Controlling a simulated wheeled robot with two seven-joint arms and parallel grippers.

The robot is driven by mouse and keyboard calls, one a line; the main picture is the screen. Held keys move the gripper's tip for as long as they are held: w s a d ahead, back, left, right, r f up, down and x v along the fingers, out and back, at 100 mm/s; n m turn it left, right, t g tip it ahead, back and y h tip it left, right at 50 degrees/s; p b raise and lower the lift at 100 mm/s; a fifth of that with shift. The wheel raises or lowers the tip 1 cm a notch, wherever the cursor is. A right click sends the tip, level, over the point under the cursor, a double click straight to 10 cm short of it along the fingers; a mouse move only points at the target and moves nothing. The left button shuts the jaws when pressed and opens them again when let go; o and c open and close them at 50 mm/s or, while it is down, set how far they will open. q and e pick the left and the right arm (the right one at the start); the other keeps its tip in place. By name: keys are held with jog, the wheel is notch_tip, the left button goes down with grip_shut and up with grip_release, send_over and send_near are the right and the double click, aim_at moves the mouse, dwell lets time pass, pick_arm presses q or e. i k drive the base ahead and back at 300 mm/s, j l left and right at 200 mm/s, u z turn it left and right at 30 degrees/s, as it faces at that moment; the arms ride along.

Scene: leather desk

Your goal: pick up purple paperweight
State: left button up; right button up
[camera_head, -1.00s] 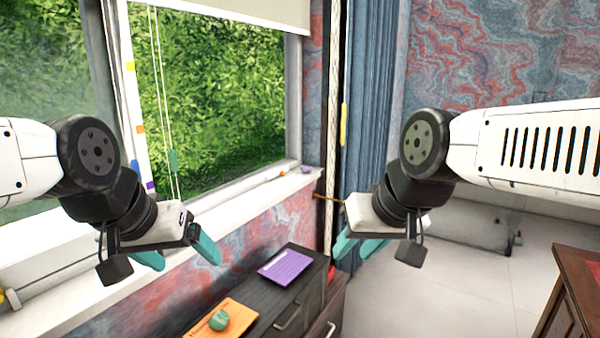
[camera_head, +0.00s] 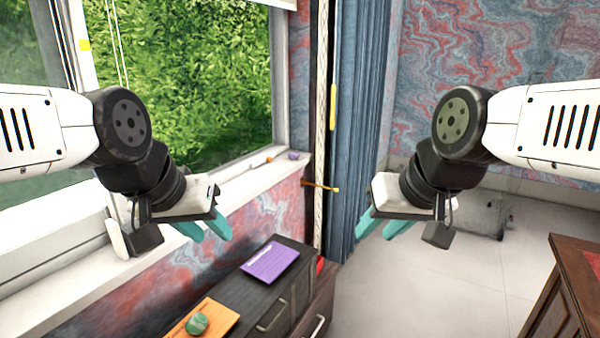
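A small purple object (camera_head: 293,155), too small to make out in detail, sits at the far end of the white windowsill; it may be the purple paperweight. My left gripper (camera_head: 214,237) is in the air in front of the window, left of and nearer than that object. Its teal fingers are apart and nothing shows between them. My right gripper (camera_head: 372,237) is in the air in front of the blue curtain, right of the object. Its teal fingers are also apart and empty.
A dark cabinet (camera_head: 252,292) below bears a purple flat pad (camera_head: 270,261) and an orange pad (camera_head: 222,318) with a green lump (camera_head: 197,323) on it. A small orange item (camera_head: 269,160) lies on the sill (camera_head: 240,180). A wooden desk (camera_head: 570,290) stands at right; open floor between.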

aim_at(294, 155)
jog(key=i+l+z, duration=0.45)
jog(key=i+z, duration=0.25)
jog(key=i, duration=0.2)
jog(key=i+z, duration=0.35)
jog(key=i, duration=0.15)
jog(key=i+u, duration=0.25)
jog(key=i, duration=0.15)
jog(key=i+l+u, duration=0.25)
jog(key=i, duration=0.15)
jog(key=i+u, duration=0.2)
jog(key=u, duration=0.2)
jog(key=i+l+u, duration=0.15)
jog(key=u, duration=0.25)
jog(key=i+l+u, duration=0.1)
jog(key=u, duration=0.3)
jog(key=i+l+u, duration=0.1)
jog(key=l+u, duration=0.3)
jog(key=i+l+u, duration=0.15)
jog(key=u, duration=0.3)
jog(key=i+l+u, duration=0.1)
jog(key=l+u, duration=0.6)
jog(key=u, duration=0.15)
jog(key=l+u, duration=0.45)
jog(key=i+j, duration=0.05)
jog(key=j, duration=0.05)
